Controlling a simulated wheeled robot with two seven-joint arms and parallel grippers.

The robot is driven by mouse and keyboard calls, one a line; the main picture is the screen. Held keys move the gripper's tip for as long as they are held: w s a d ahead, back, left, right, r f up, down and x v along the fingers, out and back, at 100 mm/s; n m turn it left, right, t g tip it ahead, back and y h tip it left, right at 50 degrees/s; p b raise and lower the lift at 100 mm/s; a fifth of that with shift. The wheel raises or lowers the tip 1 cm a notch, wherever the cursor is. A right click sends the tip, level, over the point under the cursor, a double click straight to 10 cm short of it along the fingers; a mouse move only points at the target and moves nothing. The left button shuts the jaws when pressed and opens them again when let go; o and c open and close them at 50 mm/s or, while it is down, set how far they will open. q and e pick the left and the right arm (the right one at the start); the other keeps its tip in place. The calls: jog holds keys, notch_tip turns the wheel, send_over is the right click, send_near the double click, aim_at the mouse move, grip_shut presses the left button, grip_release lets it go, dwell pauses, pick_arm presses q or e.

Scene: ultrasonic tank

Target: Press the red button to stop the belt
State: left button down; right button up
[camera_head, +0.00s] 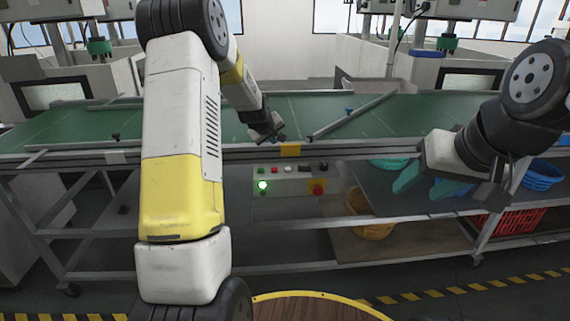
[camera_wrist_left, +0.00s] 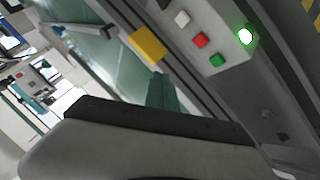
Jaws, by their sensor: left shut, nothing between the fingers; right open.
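The control panel (camera_head: 290,178) hangs below the belt's front edge. It has a small red button (camera_head: 274,170), a small green button (camera_head: 262,170), a lit green lamp (camera_head: 262,186) and a larger red button (camera_head: 318,189) on its right. In the left wrist view the small red button (camera_wrist_left: 200,40) sits between a white and a green button; the larger one is out of that view. My left gripper (camera_wrist_left: 165,95) is shut and empty, apart from the panel; its fingers are hard to see in the head view. My right gripper (camera_head: 418,190) is open, right of the panel.
The green belt (camera_head: 350,112) runs across, with a slanted metal bar (camera_head: 345,117) over it. A yellow tag (camera_head: 290,150) is on its front rail. Baskets, blue (camera_head: 541,175), red (camera_head: 512,222) and tan (camera_head: 368,222), stand below. Space in front of the panel looks clear.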

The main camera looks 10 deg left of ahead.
aim_at(274, 170)
pick_arm(q)
jog(key=shift+f, duration=4.4)
jog(key=shift+f, duration=0.1)
jog(key=shift+f, duration=0.35)
jog(key=shift+f, duration=0.4)
jog(key=shift+r, duration=0.85)
jog(key=shift+r, duration=0.1)
